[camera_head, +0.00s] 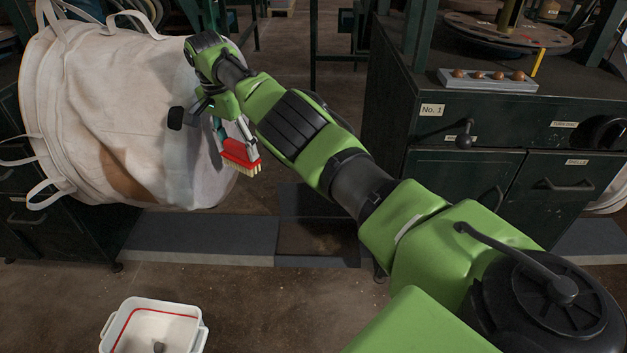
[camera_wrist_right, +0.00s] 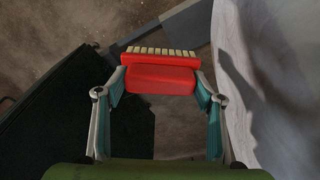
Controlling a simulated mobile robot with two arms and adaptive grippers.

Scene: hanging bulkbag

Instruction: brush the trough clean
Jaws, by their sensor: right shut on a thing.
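A brush with a red block and pale bristles (camera_head: 241,164) is held by my right gripper (camera_head: 238,150), beside the right side of the big white bag. In the right wrist view the gripper's two fingers are shut on the ends of the red block (camera_wrist_right: 160,79), with the bristles on the far side. The bristles point down and touch nothing that I can see. A dark, brownish recessed section (camera_head: 318,238) lies between grey slabs at floor level, below and right of the brush; I cannot tell whether it is the trough. My left gripper is not in view.
The white bag (camera_head: 95,110) with loop handles hangs close to my right gripper. A white tub (camera_head: 203,335) with a red line inside stands on the floor, front left. Dark cabinets (camera_head: 480,165) stand at the right; a tray (camera_head: 486,86) with round brown things lies on top.

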